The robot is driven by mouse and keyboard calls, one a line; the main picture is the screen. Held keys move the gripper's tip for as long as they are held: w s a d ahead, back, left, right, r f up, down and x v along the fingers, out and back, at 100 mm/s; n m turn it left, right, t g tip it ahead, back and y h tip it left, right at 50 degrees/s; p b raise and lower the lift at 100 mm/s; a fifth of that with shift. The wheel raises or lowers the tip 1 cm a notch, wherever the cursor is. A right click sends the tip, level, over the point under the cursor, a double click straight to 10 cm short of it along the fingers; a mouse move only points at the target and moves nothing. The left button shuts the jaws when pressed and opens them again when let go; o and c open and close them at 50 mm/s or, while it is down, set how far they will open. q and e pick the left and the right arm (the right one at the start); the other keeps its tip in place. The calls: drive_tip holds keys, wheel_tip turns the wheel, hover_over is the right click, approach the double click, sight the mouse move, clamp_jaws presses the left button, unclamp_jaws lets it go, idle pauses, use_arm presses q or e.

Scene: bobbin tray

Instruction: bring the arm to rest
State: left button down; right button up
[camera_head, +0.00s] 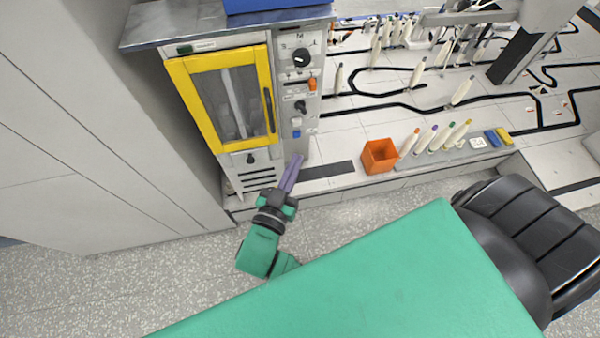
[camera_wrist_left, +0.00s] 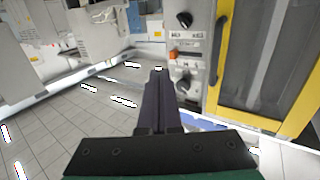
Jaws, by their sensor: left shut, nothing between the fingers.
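My left gripper (camera_head: 296,160) has its two long purple-grey fingers pressed together, with nothing between them. In the head view it points up the picture, in front of the grey control panel (camera_head: 299,95) and the lower right of the yellow-framed door (camera_head: 185,105). No contact with the machine can be made out. In the left wrist view the closed fingers (camera_wrist_left: 158,75) point away from the camera, left of the knob panel (camera_wrist_left: 188,50) and the yellow-framed door (camera_wrist_left: 217,60). My right gripper is in neither view.
An orange open box (camera_head: 384,168) stands on the bench right of the gripper. Several white bobbins with coloured tips (camera_head: 440,137) stand further right, near blue and yellow blocks (camera_head: 503,136). A tall pale cabinet (camera_head: 100,160) is at left. Speckled floor (camera_head: 150,270) is bare around my forearm.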

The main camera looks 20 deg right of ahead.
use_arm(q)
drive_tip(key=s+a+f+n+g+y, duration=0.1)
drive_tip(key=s+a+f+g+y, duration=0.15)
drive_tip(key=a+f, duration=0.6)
drive_tip(key=s+a+f+n+g+y, duration=0.1)
drive_tip(key=s+a+f+y, duration=0.25)
drive_tip(key=f, duration=0.95)
drive_tip(key=s+a+f+g+y, duration=0.2)
drive_tip(key=a+f, duration=0.5)
drive_tip(key=f, duration=0.4)
drive_tip(key=s+a+f+n+g+y, duration=0.2)
drive_tip(key=s+a+f+g, duration=0.1)
drive_tip(key=s+a+f, duration=0.3)
drive_tip(key=s+a+f+n+g+y, duration=0.2)
drive_tip(key=s+a+f, duration=0.4)
drive_tip(key=s+a, duration=0.5)
drive_tip(key=a+g, duration=0.1)
drive_tip(key=a, duration=0.1)
drive_tip(key=shift+s+a+y, duration=0.25)
drive_tip(key=shift+a+y, duration=0.05)
drive_tip(key=shift+a, duration=0.1)
